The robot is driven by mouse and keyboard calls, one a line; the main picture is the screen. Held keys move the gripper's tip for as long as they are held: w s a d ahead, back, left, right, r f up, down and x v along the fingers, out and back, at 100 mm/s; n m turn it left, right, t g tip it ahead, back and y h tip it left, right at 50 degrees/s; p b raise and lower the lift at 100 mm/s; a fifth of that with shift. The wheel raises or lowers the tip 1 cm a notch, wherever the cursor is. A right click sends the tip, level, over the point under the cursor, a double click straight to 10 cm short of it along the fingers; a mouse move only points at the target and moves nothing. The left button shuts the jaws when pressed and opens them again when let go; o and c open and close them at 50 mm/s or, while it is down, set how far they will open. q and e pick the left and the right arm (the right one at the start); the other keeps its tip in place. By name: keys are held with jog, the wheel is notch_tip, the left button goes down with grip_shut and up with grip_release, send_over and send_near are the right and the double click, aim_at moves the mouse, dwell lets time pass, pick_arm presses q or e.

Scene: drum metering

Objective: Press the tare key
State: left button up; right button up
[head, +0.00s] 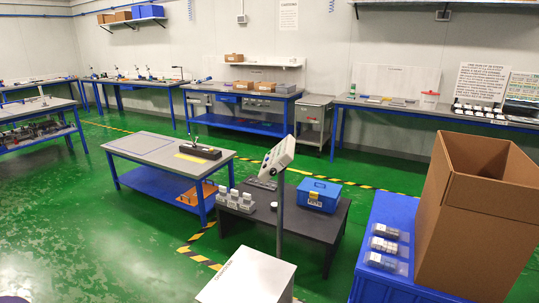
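A light grey indicator head (279,157) sits tilted on top of a grey pole (280,215) in the middle of the head view. Its face is seen at a steep angle, with small dark marks along it. The keys are too small to tell apart, so I cannot pick out the tare key. A pale grey box-like unit (250,278) with printed lettering on top stands at the bottom, near the pole's foot. Neither of my grippers is in view.
A dark low table (315,222) behind the pole holds a blue case (318,195) and several small pale items. A blue-framed bench (150,150) stands left of it. At right, a tall open cardboard box (475,215) stands on a blue base (385,217). Green floor (100,240) is clear at left.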

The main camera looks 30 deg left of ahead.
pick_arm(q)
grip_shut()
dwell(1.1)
